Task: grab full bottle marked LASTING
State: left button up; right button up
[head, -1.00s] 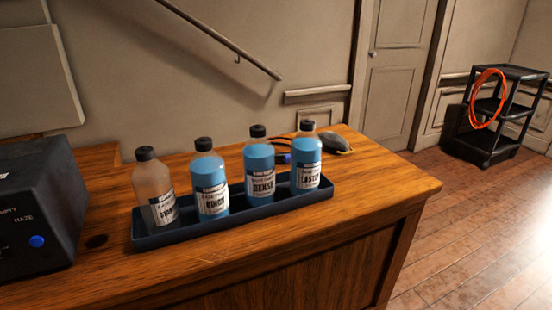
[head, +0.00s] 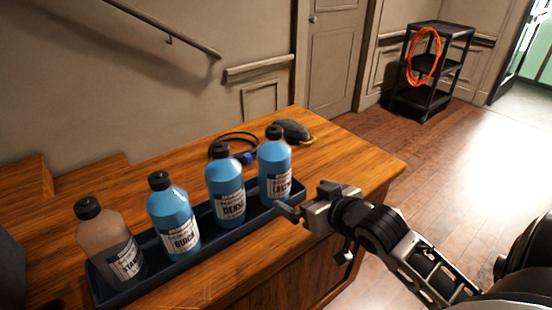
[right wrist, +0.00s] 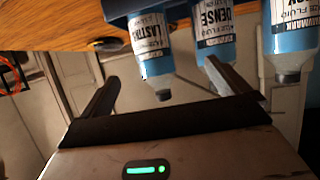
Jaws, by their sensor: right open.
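The LASTING bottle (head: 274,160) stands upright at the right end of a dark tray (head: 206,242), full of blue fluid with a black cap. In the right wrist view, which is upside down, the LASTING bottle (right wrist: 152,52) appears between the lines of my two fingers. My right gripper (head: 303,206) is open and empty, just right of and in front of this bottle, near the tray's right end. In the right wrist view the right-hand finger of my gripper (right wrist: 165,85) overlaps the DENSE bottle (right wrist: 212,35). My left gripper is out of view.
A dark cable (head: 232,140) and a grey object (head: 293,131) lie behind. The desk's right edge (head: 375,176) is clear.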

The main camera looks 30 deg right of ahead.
aim_at(283, 170)
jog(key=shift+h, duration=0.3)
jog(key=w, duration=0.3)
jog(key=w+d, duration=0.1)
jog(key=w, duration=0.2)
jog(key=w+d+f, duration=0.1)
jog(key=w, duration=0.2)
jog(key=shift+w, duration=0.3)
jog(key=shift+f+p+x, duration=0.2)
jog(key=shift+p+x, duration=0.25)
jog(key=shift+x, duration=2.75)
jog(key=shift+s, duration=0.15)
jog(key=c, duration=1.7)
jog(key=shift+d+r, duration=0.1)
jog(key=shift+r, duration=0.15)
jog(key=shift+c, duration=0.5)
jog(key=shift+r, duration=0.1)
